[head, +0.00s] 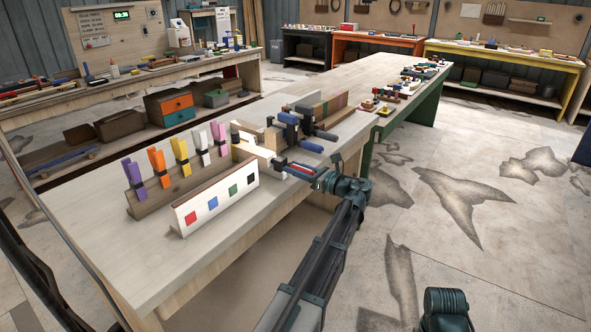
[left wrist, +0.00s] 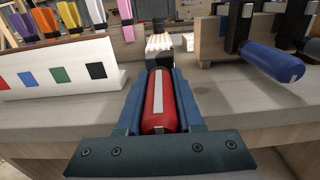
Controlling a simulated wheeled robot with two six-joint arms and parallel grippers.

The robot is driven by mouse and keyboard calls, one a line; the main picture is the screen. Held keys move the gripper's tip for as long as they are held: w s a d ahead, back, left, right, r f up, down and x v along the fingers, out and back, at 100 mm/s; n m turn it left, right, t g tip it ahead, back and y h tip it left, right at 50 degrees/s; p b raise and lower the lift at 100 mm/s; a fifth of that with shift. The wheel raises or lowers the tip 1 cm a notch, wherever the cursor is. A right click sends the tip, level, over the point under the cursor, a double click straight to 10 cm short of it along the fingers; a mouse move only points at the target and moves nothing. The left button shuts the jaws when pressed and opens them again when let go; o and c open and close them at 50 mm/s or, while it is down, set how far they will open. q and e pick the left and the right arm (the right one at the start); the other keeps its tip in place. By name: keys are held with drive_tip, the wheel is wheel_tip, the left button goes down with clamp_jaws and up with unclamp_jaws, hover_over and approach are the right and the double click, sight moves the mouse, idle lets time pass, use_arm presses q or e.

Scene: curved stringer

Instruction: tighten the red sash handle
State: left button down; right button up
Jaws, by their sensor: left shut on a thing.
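The red sash handle (left wrist: 158,105) is a red cylinder with a white stripe along its upper side. In the left wrist view it lies lengthwise between the two blue fingers of my left gripper (left wrist: 158,82), which is shut on it. The handle points toward a pale wooden block and metal end (left wrist: 159,43) at the bench edge. In the head view my left gripper (head: 303,171) reaches the bench's near edge, and its fingers hide much of the handle.
Clamps with blue handles (left wrist: 270,62) stand close on the right. To the left are a white board with coloured squares (head: 217,197) and a wooden rack (head: 150,201) of coloured spring clamps. The bench's near left top (head: 130,250) is clear.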

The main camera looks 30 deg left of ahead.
use_arm(q)
drive_tip(key=shift+f, duration=0.1)
drive_tip(key=c, duration=0.5)
unclamp_jaws()
drive_tip(key=shift+c, duration=0.2)
drive_tip(key=s+d, duration=0.1)
drive_tip(key=d, duration=1.3)
drive_tip(key=d, duration=0.3)
drive_tip(key=shift+s+d, duration=0.2)
drive_tip(key=shift+d, duration=0.1)
